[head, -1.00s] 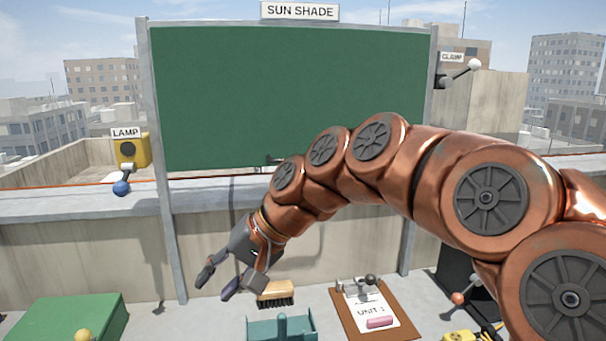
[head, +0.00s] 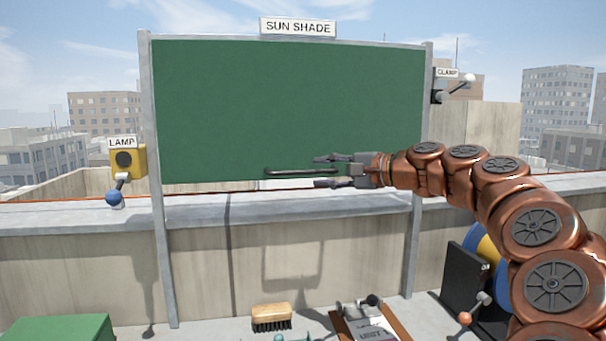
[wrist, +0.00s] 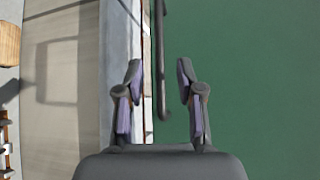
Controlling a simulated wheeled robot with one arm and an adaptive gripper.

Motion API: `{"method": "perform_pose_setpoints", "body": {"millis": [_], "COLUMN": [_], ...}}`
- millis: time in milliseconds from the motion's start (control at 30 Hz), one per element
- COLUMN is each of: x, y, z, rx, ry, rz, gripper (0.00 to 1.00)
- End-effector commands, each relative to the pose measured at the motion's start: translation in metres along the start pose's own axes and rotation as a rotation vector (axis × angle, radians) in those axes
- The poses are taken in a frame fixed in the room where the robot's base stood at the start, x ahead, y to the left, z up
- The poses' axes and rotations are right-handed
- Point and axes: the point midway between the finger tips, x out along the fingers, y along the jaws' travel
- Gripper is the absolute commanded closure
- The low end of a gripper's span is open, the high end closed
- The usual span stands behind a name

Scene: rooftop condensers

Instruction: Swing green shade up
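The green shade (head: 290,105) hangs flat in a grey metal frame under a "SUN SHADE" sign (head: 297,27). A dark bar handle (head: 300,172) runs along its lower edge. My gripper (head: 325,171) is open, pointing left at the right end of the handle. In the wrist view the handle (wrist: 160,60) reaches in between the two fingers of my gripper (wrist: 158,75), and I see no finger closed on it. The shade fills the right side of that view (wrist: 250,80).
A lamp box (head: 127,160) with a blue-knobbed lever is at left. A parapet (head: 290,205) runs behind.

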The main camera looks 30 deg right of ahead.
Motion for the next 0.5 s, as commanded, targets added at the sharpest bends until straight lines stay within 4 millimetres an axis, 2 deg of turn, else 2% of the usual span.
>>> {"method": "perform_pose_setpoints", "body": {"millis": [300,500], "x": [0.046,0.057], "y": [0.000,0.000], "z": [0.001,0.001], "rx": [0.000,-0.001], "ry": [-0.002,-0.002], "rz": [0.002,0.001], "gripper": [0.63,0.63]}}
